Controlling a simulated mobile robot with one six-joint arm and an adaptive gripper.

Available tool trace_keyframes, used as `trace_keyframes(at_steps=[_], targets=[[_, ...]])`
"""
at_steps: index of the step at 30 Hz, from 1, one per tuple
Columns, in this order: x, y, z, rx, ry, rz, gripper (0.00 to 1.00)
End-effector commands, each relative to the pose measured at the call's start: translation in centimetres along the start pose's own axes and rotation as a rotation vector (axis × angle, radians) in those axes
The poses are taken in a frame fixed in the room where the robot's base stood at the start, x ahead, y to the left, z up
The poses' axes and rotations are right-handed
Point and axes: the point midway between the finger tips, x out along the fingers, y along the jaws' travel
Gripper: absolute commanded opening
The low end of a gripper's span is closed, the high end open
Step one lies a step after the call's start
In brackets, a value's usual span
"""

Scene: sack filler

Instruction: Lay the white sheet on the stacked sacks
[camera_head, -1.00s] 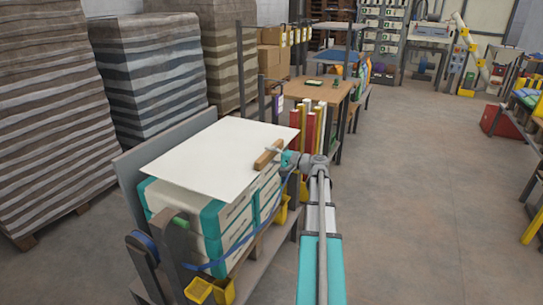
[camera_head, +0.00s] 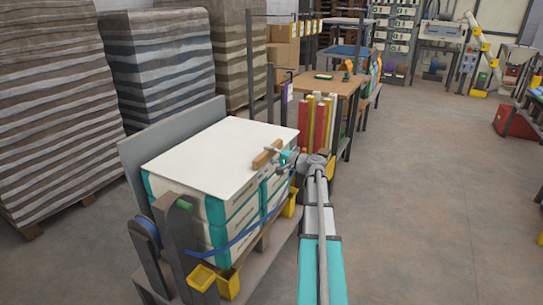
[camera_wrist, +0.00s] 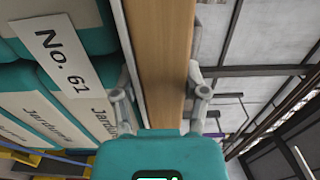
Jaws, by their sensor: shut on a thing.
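The white sheet (camera_head: 215,155) lies flat over the top of the stacked sacks (camera_head: 217,220), covering their upper face, in the head view. Whether it touches them all over I cannot tell. The sacks are white and teal and also show in the wrist view (camera_wrist: 75,117). A wooden bar (camera_head: 266,153) sits at the sheet's right edge. My gripper (camera_head: 285,157) is shut on this bar, and the wrist view shows the fingers (camera_wrist: 160,85) on both sides of the wood (camera_wrist: 158,55).
The sacks stand on a cart with a grey back panel (camera_head: 165,140), a blue strap (camera_head: 225,246) and yellow bins (camera_head: 203,277). Tall wrapped stacks (camera_head: 160,80) stand at the left. A wooden table (camera_head: 325,85) is behind. The floor at right (camera_head: 430,200) is clear.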

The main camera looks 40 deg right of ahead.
Motion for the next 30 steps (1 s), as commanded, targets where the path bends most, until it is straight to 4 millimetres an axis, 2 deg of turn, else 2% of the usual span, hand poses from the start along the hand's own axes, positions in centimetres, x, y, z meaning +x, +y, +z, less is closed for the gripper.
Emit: trace_keyframes(at_steps=[6,17,18,24,30], targets=[[0.47,0.82,-0.01,0.0,0.0,-0.001,0.0],[0.58,0.84,0.04,0.0,0.0,-0.001,0.0],[0.59,0.84,0.04,0.0,-0.001,-0.001,0.61],[0.61,0.84,0.07,0.0,-0.001,-0.001,0.98],[0.63,0.86,0.09,0.0,-0.001,0.0,0.98]])
